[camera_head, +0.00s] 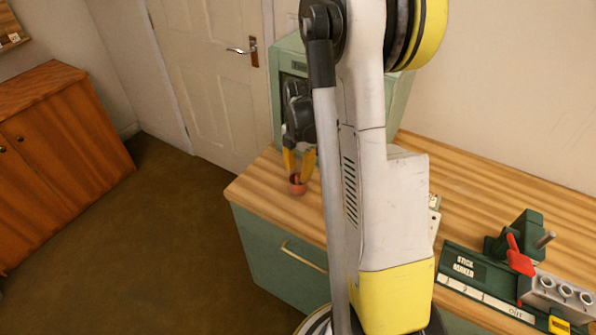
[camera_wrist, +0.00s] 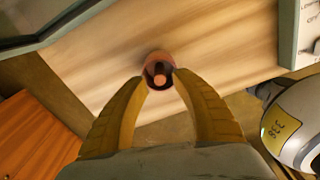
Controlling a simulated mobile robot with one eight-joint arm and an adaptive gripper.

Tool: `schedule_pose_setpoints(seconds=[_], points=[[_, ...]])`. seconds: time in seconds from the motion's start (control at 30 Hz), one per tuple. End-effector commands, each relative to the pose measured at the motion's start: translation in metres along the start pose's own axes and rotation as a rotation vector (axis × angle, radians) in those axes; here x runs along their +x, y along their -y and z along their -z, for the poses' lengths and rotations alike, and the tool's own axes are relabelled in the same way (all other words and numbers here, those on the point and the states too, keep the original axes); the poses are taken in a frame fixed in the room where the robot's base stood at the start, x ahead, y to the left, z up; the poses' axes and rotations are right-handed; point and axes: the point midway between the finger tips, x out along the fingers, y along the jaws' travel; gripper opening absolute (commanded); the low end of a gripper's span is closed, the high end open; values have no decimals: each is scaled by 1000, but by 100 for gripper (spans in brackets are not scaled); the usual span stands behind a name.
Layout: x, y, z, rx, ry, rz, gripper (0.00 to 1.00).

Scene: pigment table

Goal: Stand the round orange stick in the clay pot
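The small clay pot (camera_head: 297,188) stands near the left front corner of the wooden worktop. From above, its dark opening and reddish rim (camera_wrist: 151,60) show in the wrist view. The round orange stick (camera_wrist: 159,81) shows end-on within the pot's opening; it looks upright, and its lower end is hidden. I cannot make out the stick in the head view. My gripper (camera_wrist: 160,76) points down over the pot. Its yellow fingers are spread, one on each side of the stick, with gaps between. It also shows in the head view (camera_head: 297,170).
A green machine (camera_head: 400,95) stands behind the gripper. At right are a stick maker panel (camera_head: 463,268), a red lever (camera_head: 518,256) and a grey block with holes (camera_head: 560,292). An orange cabinet (camera_head: 65,150) stands at far left. The worktop's front edge is close to the pot.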

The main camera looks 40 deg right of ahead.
Motion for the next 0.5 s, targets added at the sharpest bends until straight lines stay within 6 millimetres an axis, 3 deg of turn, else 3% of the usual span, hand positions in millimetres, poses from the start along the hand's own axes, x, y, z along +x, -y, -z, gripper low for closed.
schedule_pose_setpoints(seconds=[0.17,0.5], points=[[-23,1,0,0,0,0,32],[-96,0,0,0,0,0,32]])
